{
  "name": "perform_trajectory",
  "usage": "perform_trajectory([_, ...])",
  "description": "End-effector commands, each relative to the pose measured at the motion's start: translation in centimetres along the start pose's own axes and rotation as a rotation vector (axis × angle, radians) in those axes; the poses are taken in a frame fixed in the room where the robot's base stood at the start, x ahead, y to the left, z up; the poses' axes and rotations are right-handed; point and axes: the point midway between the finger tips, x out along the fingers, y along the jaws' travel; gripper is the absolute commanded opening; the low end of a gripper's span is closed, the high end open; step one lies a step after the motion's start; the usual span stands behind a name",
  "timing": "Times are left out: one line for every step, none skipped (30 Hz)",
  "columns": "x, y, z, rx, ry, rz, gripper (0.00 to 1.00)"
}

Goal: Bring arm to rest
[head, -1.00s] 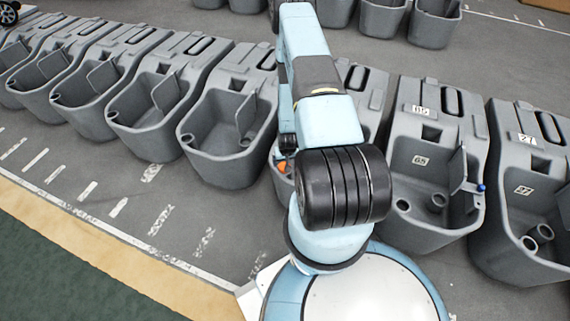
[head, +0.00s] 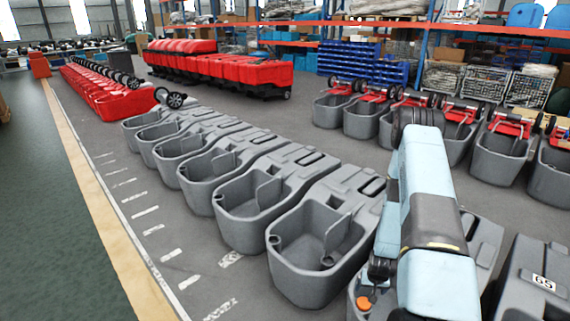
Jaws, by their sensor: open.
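My arm (head: 428,170) shows in the head view at the lower right, with light blue links and dark joints. It rises from the bottom edge past the grey tanks and ends, as seen here, at a black ribbed joint. My gripper is not visible. A row of grey scrubber tanks (head: 312,215) stands on the floor to the left of and behind the arm. The arm overlaps some of these tanks in the picture; I cannot tell how much space lies between them. Part of a tank numbered 65 (head: 530,290) shows at the lower right.
A second row of grey tanks with red parts (head: 500,150) stands to the right. Red machines (head: 220,68) and red tanks (head: 100,95) stand farther back. Shelving (head: 440,25) lines the back. The green floor strip (head: 45,220) on the left is clear.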

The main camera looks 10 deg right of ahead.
Motion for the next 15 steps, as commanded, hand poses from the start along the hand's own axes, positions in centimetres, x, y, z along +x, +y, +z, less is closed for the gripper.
perform_trajectory([-0.7, -0.1, -0.8, -0.004, 0.006, -0.001, 0.92])
perform_trajectory([-1.2, -0.2, -1.3, -0.006, 0.010, -0.001, 0.92])
perform_trajectory([-2.0, -0.4, -2.0, -0.010, 0.012, -0.002, 0.92])
perform_trajectory([-2.8, -0.6, -2.6, -0.013, 0.016, -0.002, 0.92])
perform_trajectory([-3.5, -0.8, -3.2, -0.017, 0.019, -0.003, 0.92])
perform_trajectory([-4.6, -1.0, -4.0, -0.022, 0.022, -0.004, 0.92])
perform_trajectory([-5.5, -1.2, -4.6, -0.026, 0.024, -0.005, 0.92])
perform_trajectory([-6.3, -1.4, -5.2, -0.030, 0.027, -0.006, 0.92])
perform_trajectory([-7.5, -1.6, -5.9, -0.035, 0.030, -0.007, 0.92])
perform_trajectory([-8.3, -1.8, -6.4, -0.038, 0.032, -0.007, 0.92])
perform_trajectory([-9.2, -2.0, -7.0, -0.042, 0.035, -0.008, 0.92])
perform_trajectory([-10.4, -2.3, -7.6, -0.047, 0.039, -0.009, 0.92])
perform_trajectory([-11.2, -2.5, -8.1, -0.051, 0.040, -0.010, 0.92])
perform_trajectory([-12.1, -2.8, -8.5, -0.054, 0.043, -0.011, 0.92])
perform_trajectory([-13.3, -3.0, -9.0, -0.059, 0.045, -0.012, 0.92])
